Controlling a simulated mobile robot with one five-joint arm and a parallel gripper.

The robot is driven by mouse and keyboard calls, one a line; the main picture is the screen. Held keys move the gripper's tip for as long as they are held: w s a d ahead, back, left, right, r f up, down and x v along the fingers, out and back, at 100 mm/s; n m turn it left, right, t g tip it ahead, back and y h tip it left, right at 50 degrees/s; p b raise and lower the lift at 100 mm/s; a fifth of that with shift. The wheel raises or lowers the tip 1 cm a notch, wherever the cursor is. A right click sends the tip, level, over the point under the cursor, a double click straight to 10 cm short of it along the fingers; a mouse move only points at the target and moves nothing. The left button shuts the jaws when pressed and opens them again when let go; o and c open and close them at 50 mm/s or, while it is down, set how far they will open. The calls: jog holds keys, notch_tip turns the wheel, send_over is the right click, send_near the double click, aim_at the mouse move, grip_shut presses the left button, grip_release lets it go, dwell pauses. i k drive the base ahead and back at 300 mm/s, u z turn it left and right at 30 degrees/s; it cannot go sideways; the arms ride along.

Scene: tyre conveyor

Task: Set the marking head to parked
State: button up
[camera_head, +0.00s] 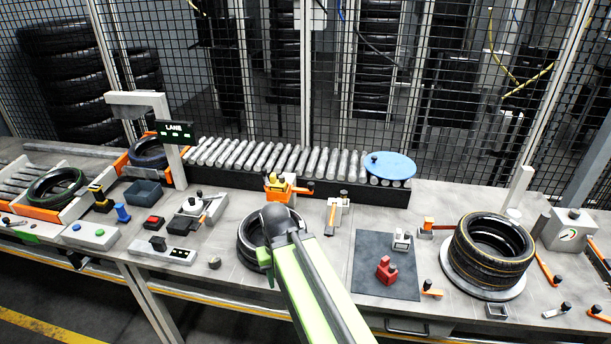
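No part is labelled as the marking head, and I cannot tell for certain which one it is. An orange and yellow unit with a dark knob (278,186) stands in front of the rollers at mid-bench. To its right is a pale upright bracket with an orange lever (331,217). To its left is a grey unit with a black knob and lever (192,210). My green arm reaches in from the bottom, and my gripper (275,222) is over a black tyre (248,243). Its fingers are not clear, so its opening cannot be told.
A banded tyre (490,252) lies on a round plate at right. A dark mat (372,252) holds a red unit (386,269) and a pale one. A blue disc (389,166) sits by the rollers. A grey arch (160,108) stands left. A mesh fence closes the back.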

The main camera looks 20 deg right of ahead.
aim_at(283, 197)
jog(key=u, duration=0.15)
jog(key=i, duration=0.85)
jog(key=u, duration=0.45)
